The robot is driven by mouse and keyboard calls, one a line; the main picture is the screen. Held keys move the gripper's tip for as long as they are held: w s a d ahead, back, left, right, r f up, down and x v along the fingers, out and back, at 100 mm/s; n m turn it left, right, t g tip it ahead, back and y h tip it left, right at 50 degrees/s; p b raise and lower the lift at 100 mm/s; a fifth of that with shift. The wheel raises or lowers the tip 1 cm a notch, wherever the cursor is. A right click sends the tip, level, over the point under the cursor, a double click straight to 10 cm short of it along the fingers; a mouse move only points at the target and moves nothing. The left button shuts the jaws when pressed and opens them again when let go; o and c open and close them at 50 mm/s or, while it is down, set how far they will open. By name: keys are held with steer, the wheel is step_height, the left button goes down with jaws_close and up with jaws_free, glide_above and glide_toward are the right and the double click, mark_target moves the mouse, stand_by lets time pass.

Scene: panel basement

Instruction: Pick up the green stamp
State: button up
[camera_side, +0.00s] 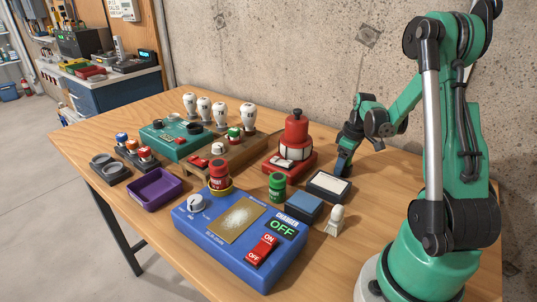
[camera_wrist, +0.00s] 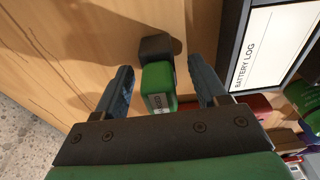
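In the wrist view a green block with a pale label and a dark end (camera_wrist: 158,84), which looks like the green stamp, is on the wooden table. My gripper (camera_wrist: 160,68) is open, with one finger on each side of the block and visible gaps between. Whether the fingertips are down at its height is hard to tell. In the side view my gripper (camera_side: 343,168) points down at the back right of the table, and I cannot make out the block there.
A framed white battery log (camera_wrist: 275,50) lies close to the right finger. In the side view, a red stand (camera_side: 290,160), a green cylinder (camera_side: 277,187), a blue pad (camera_side: 304,207) and a blue charger box (camera_side: 240,235) are nearby. The concrete wall (camera_side: 300,50) is behind the table.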

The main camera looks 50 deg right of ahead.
jaws_close()
steer(key=shift+r, duration=0.1)
step_height(320, 180, up, 20)
stand_by(0.6)
